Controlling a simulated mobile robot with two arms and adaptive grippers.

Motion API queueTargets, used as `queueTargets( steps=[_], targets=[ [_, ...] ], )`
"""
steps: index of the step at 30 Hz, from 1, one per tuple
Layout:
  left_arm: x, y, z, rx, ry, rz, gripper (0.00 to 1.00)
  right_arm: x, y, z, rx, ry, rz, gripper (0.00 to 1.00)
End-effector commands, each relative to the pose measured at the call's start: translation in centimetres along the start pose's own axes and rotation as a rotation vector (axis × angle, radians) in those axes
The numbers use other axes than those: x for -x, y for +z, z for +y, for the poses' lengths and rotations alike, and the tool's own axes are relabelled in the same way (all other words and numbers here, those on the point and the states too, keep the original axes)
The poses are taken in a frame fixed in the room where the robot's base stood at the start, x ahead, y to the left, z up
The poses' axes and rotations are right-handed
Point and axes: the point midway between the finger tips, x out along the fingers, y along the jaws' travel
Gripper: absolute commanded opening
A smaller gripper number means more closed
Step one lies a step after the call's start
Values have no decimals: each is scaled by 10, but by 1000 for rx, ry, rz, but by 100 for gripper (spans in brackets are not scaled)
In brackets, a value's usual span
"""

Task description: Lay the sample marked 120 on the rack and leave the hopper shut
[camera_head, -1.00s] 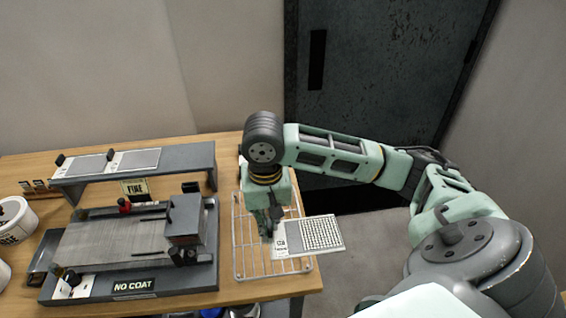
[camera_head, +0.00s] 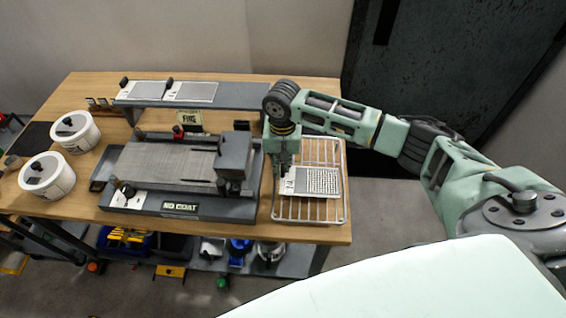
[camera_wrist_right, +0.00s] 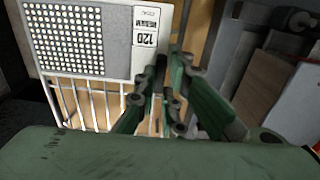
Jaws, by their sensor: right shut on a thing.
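The sample marked 120 (camera_head: 316,181) is a white panel with a dotted grid; its 120 label reads upside down in the right wrist view (camera_wrist_right: 146,38). My right gripper (camera_head: 282,172) is shut on the label end, the panel's left edge in the head view. The panel is over the wire rack (camera_head: 309,213), within its outline; I cannot tell whether it touches the wires. In the right wrist view the rack (camera_wrist_right: 85,100) shows below the panel. A dark grey block (camera_head: 235,157), possibly the hopper, sits on the coating machine; its lid state is unclear. My left gripper is out of view.
The coating machine (camera_head: 165,162) with a NO COAT label stands left of the rack. A grey shelf (camera_head: 235,101) behind it holds two panels. Two white tubs (camera_head: 75,131) stand at the left. The rack sits near the table's right edge.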

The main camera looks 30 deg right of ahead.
Motion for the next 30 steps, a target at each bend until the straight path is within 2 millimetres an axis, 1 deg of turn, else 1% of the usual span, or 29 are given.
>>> queueTargets(
  steps=[3, 12, 13, 18, 19, 27, 30],
  targets=[
    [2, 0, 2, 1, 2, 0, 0, -6, 0, 0, 0, 0, 0, 0],
    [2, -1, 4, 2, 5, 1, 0, -8, 0, 0, 0, -1, -1, 0],
    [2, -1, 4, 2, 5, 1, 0, -8, 0, 0, 0, -1, 0, 12],
    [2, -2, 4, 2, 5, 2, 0, -7, 0, 0, 0, -1, 0, 26],
    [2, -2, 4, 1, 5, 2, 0, -7, 0, 0, 0, -1, 0, 28],
    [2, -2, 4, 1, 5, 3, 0, -7, 0, 0, 0, -1, 0, 28],
    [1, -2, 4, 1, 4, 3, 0, -2, 0, 0, 0, -1, 1, 28]
  ],
)
